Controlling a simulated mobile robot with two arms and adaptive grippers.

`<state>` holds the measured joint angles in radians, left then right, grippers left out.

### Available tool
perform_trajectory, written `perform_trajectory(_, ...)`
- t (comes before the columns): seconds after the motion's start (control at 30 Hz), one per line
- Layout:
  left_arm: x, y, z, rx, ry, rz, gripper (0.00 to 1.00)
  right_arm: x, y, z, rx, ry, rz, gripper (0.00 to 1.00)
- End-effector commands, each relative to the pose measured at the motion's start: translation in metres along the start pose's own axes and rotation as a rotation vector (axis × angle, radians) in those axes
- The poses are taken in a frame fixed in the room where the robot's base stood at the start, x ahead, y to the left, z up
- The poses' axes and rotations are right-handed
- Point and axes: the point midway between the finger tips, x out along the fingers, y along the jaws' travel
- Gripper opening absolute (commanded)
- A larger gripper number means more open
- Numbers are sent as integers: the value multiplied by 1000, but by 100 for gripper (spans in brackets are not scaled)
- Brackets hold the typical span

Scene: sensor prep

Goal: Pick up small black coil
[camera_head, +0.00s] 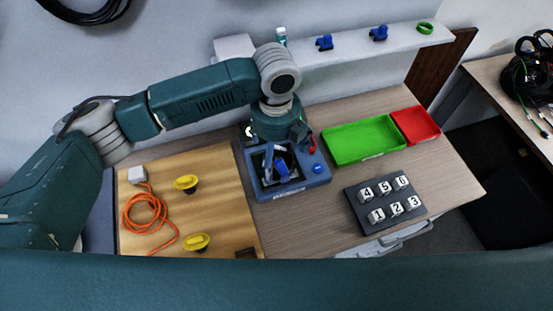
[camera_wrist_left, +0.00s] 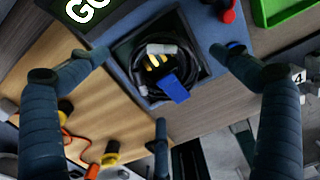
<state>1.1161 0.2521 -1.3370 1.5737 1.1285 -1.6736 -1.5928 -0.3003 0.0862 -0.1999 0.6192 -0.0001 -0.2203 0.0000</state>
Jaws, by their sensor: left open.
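The small black coil (camera_wrist_left: 140,72) lies inside the square dark recess of a blue box (camera_wrist_left: 112,50). A grey-white connector, yellow parts and a blue piece (camera_wrist_left: 174,88) show with it in the left wrist view. In the head view the blue box (camera_head: 314,180) stands near the table's middle, and my gripper partly hides its recess. My left gripper (camera_head: 283,155) points down over the recess. In the left wrist view its fingers (camera_wrist_left: 160,62) are spread wide around the coil, open and empty. My right gripper is not in view.
A wooden board (camera_head: 215,222) at left carries an orange cable (camera_head: 145,212) and yellow knobs (camera_head: 187,183). Right of the box are a green tray (camera_head: 362,140), a red tray (camera_head: 416,125) and a dark plate with numbered cubes (camera_head: 397,200). A red knob (camera_head: 312,146) rises from the box.

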Motion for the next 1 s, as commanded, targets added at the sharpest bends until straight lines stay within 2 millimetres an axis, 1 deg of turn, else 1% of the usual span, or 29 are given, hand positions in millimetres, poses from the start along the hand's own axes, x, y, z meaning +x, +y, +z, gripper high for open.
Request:
perform_trajectory(0.03, 4, -1, -1, 0, 4, 3, 100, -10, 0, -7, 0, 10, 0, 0)
perform_trajectory(0.07, 9, -2, 0, 0, 4, 3, 100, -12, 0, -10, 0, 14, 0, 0)
perform_trajectory(0.13, 20, -2, 0, 1, 3, 2, 100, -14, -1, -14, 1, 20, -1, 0)
perform_trajectory(0.23, 30, -2, 0, 1, 2, 1, 100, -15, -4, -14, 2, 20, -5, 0)
perform_trajectory(0.33, 34, -2, 0, 2, 0, 1, 100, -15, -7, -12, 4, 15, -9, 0)
perform_trajectory(0.5, 34, -2, 0, 2, 0, 1, 100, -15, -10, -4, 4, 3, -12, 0)
perform_trajectory(0.57, 34, -2, 0, 2, 0, 1, 88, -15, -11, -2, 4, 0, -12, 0)
perform_trajectory(0.6, 34, -2, 0, 2, 0, 1, 80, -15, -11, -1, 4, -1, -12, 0)
perform_trajectory(0.67, 34, -2, 0, 2, 0, 1, 68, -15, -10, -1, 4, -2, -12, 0)
perform_trajectory(0.7, 34, -2, 0, 2, 0, 1, 60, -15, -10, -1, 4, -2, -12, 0)
perform_trajectory(0.8, 34, -2, 0, 2, 0, 0, 42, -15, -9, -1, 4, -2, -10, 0)
perform_trajectory(1.0, 34, -2, 0, 2, 0, 0, 42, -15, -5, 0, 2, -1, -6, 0)
